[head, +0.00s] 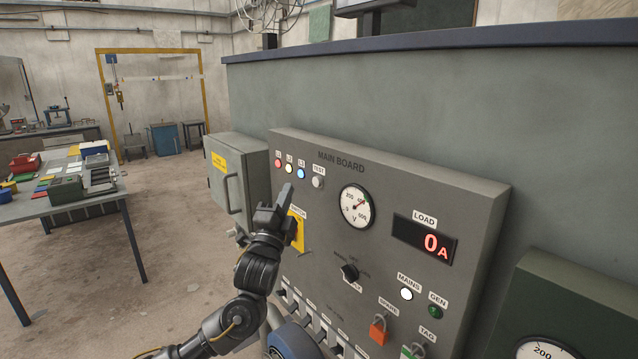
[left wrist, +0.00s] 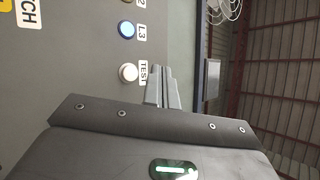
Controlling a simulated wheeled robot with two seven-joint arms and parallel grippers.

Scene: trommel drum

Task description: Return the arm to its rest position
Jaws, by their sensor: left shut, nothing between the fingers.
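My left gripper (head: 285,196) is shut and empty in front of the main board (head: 465,200), between the grey TEST button and the yellow switch plate (head: 298,232). In the left wrist view its closed fingers (left wrist: 161,88) point up beside the white TEST button (left wrist: 128,72); whether they touch it I cannot tell. The TEST button (head: 318,183) also shows in the head view, to the right of the fingertips. My left arm comes in from the bottom and covers part of the switch plate and the lower left of the board. My right gripper is not in view.
A grey cabinet (head: 238,180) with a handle adjoins the board's left side. The LOAD display (head: 425,240) reads 0 A, and the MAINS lamp (head: 406,294) is lit white. A rotary knob (head: 349,272) and padlocks are lower down. A workbench (head: 30,208) stands left, with open floor between.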

